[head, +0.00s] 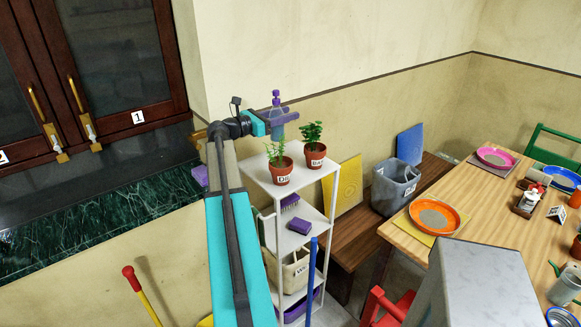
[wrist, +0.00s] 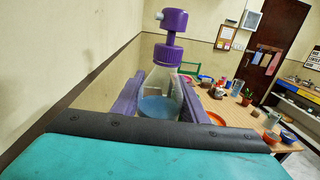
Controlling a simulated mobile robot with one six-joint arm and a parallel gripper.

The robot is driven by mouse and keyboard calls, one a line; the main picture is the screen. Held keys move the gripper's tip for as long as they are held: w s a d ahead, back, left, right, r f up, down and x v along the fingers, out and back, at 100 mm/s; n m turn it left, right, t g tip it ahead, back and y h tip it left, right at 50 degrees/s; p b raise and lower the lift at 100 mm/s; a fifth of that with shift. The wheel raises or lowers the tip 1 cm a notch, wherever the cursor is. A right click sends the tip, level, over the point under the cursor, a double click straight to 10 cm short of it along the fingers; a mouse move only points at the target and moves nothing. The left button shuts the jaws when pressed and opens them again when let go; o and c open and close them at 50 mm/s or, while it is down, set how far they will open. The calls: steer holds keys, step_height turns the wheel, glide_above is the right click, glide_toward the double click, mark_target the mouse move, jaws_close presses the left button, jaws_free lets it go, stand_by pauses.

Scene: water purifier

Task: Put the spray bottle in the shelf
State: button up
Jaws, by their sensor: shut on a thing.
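The spray bottle (head: 276,101) has a purple nozzle and collar and a clear body; the wrist view shows blue liquid inside the bottle (wrist: 160,80). My gripper (head: 279,121) is shut on the bottle's body, with a purple finger on each side, and holds it upright. In the head view the bottle appears above the back of the white shelf (head: 305,180); its lower part is partly hidden by the gripper. The shelf has several levels, and my arm hides part of its left side.
Two potted plants, one at left (head: 281,170) and one at right (head: 315,153), stand on the shelf top. A purple sponge (head: 299,226) and a brush (head: 290,201) lie below, with a basket (head: 291,272) lower. A wooden bench (head: 345,240) and dining table (head: 395,237) are right; dark cabinets (head: 110,60) are left.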

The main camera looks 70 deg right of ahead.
steer(key=shift+w+a, duration=0.1)
step_height(320, 180, down, 6)
steer(key=p, duration=0.1)
steer(key=shift+p, duration=0.35)
stand_by(0.3)
steer(key=shift+f, duration=0.2)
steer(key=shift+f+p, duration=0.55)
steer(key=shift+f, duration=1.2)
steer(key=shift+f, duration=0.15)
steer(key=o, duration=1.2)
steer(key=shift+w+a, duration=0.1)
steer(key=b+v, duration=0.3)
steer(key=v, duration=0.9)
